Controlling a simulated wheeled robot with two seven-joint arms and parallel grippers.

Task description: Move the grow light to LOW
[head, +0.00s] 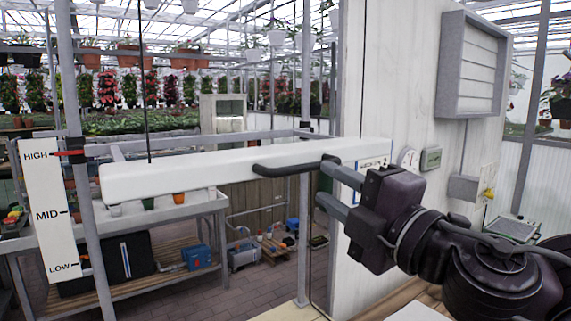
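The grow light (215,167) is a long white bar hanging level between metal posts, with a dark handle (285,168) on its near side. A scale board (50,225) at the left reads HIGH, MID and LOW from top to bottom. A red pointer (72,153) on the light's frame lines up with HIGH. My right gripper (320,183) is at the right end of the handle, with its two fingers apart. The upper fingertip overlaps the handle's end in the picture; I cannot tell whether they touch. The lower finger is below the handle. My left gripper is not in view.
Metal posts (82,190) stand at the left and another (305,200) near the handle. A white wall panel (400,80) with a louvred box (470,65) rises on the right. A bench (150,213) with small pots stands behind and below the light.

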